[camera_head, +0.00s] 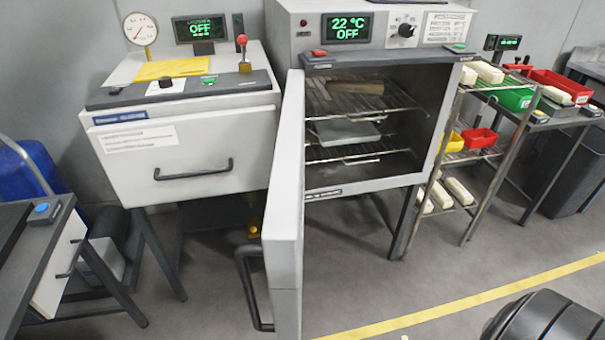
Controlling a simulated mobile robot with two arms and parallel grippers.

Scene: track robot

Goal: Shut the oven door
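The oven (425,88) stands at the centre, its display reading 22 °C OFF. Its door (287,190) is open, hinged at the left side and swung out toward me, seen nearly edge-on. The dark door handle (252,290) is on the door's left-facing side, near its lower free end. Inside, a brownish block (355,87) lies on the upper rack and a grey flat piece (345,131) on a lower rack. Neither of my grippers shows in this view. A dark rounded part at the bottom right may be mine.
A white machine (185,160) with a front handle stands left of the oven, close to the door. A wire shelf rack (480,160) with bins stands to the right. Dark table (35,240) at left. The floor (390,270) before the oven is clear, with a yellow line (470,302).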

